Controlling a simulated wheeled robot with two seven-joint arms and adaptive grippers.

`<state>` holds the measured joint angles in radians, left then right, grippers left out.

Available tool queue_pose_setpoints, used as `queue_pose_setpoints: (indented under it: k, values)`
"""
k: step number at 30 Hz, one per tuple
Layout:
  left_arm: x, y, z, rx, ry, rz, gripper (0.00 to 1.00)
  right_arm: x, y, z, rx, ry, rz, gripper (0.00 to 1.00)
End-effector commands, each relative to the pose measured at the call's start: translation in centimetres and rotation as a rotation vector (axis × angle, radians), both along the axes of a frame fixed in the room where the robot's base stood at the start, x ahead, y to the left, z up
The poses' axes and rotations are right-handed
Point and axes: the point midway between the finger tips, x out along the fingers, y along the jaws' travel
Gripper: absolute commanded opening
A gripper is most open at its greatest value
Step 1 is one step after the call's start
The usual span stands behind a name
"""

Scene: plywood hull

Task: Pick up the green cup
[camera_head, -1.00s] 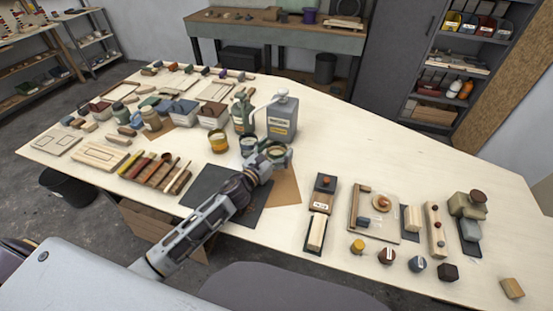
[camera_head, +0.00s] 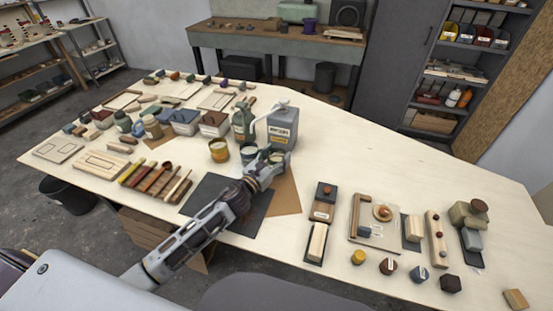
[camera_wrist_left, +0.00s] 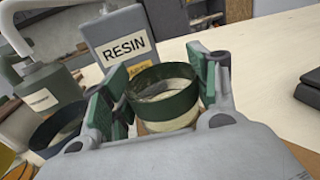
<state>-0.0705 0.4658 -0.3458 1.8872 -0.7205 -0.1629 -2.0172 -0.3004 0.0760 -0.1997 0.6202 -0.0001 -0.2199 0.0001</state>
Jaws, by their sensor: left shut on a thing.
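The green cup, a short round dark-green vessel with a pale inside, stands out in the left wrist view (camera_wrist_left: 165,97). My left gripper (camera_wrist_left: 155,92) has one green-padded finger on each side of it and is shut on it. The cup looks upright; I cannot tell whether it is clear of the table. In the head view my left gripper (camera_head: 268,163) reaches in from the lower left and hides most of the cup. My right gripper is not in view.
A grey resin can (camera_head: 283,125) stands right behind the cup. A blue-rimmed cup (camera_head: 249,152) and a yellow cup (camera_head: 219,150) stand to the left. A green pump bottle (camera_head: 242,122) is behind them. The table's (camera_head: 370,145) middle right is clear.

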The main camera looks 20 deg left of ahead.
Motion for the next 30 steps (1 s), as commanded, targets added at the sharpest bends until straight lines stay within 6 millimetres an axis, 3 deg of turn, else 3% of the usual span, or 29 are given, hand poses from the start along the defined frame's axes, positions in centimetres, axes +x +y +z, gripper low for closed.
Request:
queue_pose_setpoints:
  k: [19, 30]
  values:
    - [0.0, 0.0, 7.1, 0.000, -0.003, -0.002, 0.34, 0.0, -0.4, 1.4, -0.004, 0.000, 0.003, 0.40]
    - [0.0, 0.0, 8.8, 0.000, -0.001, 0.000, 0.34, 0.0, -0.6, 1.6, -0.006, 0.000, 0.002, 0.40]
